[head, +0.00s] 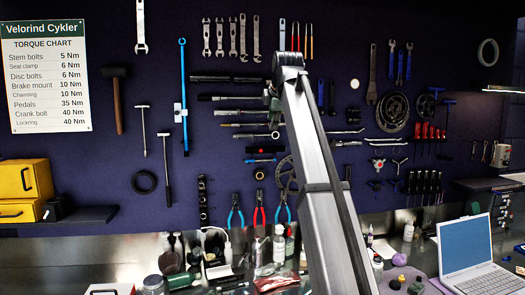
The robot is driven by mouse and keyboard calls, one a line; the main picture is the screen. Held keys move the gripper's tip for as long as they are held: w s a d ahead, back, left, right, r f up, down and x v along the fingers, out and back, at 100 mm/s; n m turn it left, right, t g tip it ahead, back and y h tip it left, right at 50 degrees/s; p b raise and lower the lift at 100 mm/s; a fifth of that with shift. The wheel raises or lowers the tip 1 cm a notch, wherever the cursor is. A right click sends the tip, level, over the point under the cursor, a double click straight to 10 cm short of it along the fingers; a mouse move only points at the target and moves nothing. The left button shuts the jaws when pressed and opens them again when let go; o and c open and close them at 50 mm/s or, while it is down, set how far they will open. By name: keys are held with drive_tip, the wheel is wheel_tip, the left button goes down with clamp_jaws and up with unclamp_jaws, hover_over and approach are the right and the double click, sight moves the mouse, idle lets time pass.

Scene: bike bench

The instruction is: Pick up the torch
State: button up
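I cannot pick out the torch with certainty in the head view. Several dark, long tools (228,79) hang level on the wall, too small to name surely. The bench top (335,287) holds many small items, and my arm hides part of it and of the wall. My arm rises from the bottom centre to a dark joint near the top. My gripper cannot be made out, and nothing is seen held.
A laptop (466,242) stands open at the right of the bench. Bottles (279,244) and jars crowd the bench left of my arm. Yellow bins (25,180) are at the left. Pliers (259,210), a mallet (116,95) and wrenches hang on the dark wall panel (165,65).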

drive_tip(key=d, duration=0.1)
drive_tip(key=p, duration=0.3)
approach(270, 148)
drive_tip(key=x, duration=0.4)
drive_tip(key=shift+w+a, duration=0.1)
drive_tip(key=shift+w, duration=0.15)
drive_tip(key=shift+p+x, duration=1.35)
drive_tip(key=shift+x, duration=1.2)
drive_tip(key=shift+s, duration=0.1)
clamp_jaws()
